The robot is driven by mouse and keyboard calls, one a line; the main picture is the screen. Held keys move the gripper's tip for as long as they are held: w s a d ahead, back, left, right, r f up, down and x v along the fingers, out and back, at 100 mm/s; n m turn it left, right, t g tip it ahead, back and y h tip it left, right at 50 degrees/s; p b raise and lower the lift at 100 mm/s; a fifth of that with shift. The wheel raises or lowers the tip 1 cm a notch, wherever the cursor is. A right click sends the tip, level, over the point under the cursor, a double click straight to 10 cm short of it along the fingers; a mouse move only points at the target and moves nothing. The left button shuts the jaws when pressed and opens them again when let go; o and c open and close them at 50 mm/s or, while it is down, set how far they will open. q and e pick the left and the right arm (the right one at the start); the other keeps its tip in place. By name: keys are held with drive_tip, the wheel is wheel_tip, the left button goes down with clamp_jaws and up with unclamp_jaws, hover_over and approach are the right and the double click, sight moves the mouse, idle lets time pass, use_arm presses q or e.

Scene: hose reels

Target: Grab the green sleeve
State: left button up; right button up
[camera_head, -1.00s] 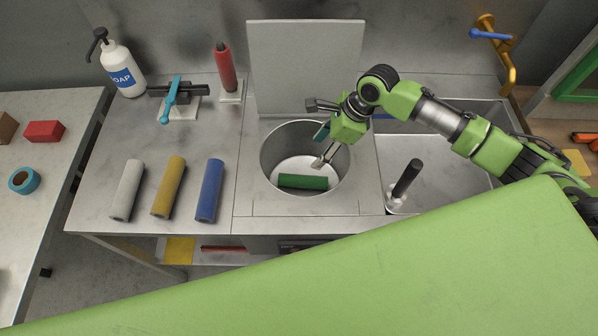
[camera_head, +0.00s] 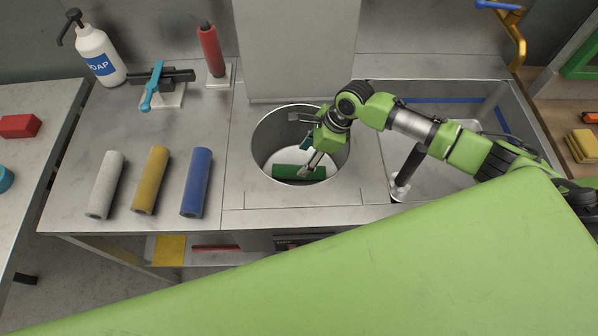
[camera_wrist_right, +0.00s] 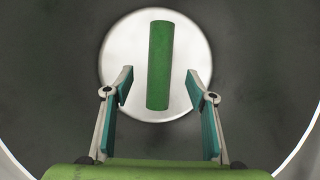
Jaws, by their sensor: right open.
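The green sleeve (camera_head: 290,172) lies on the white round bottom of a metal bin (camera_head: 262,135) sunk into the counter. My right gripper (camera_head: 306,156) reaches into the bin's mouth, above the sleeve, and partly covers it in the head view. In the right wrist view the green sleeve (camera_wrist_right: 159,65) lies lengthwise, beyond and between the two open fingers of the gripper (camera_wrist_right: 158,88). The fingers stand apart on either side and do not appear to touch the sleeve. My left gripper is not in view.
White (camera_head: 105,184), yellow (camera_head: 150,180) and blue (camera_head: 196,182) sleeves lie on the counter left of the bin. A raised metal lid (camera_head: 295,50) stands behind the bin. The bin wall surrounds the gripper closely.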

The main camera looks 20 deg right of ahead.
sight(296, 168)
drive_tip(key=x, duration=0.8)
drive_tip(key=shift+w+a+f, duration=0.1)
drive_tip(key=shift+a+f, duration=0.05)
drive_tip(key=shift+f, duration=0.05)
drive_tip(key=c, duration=1.2)
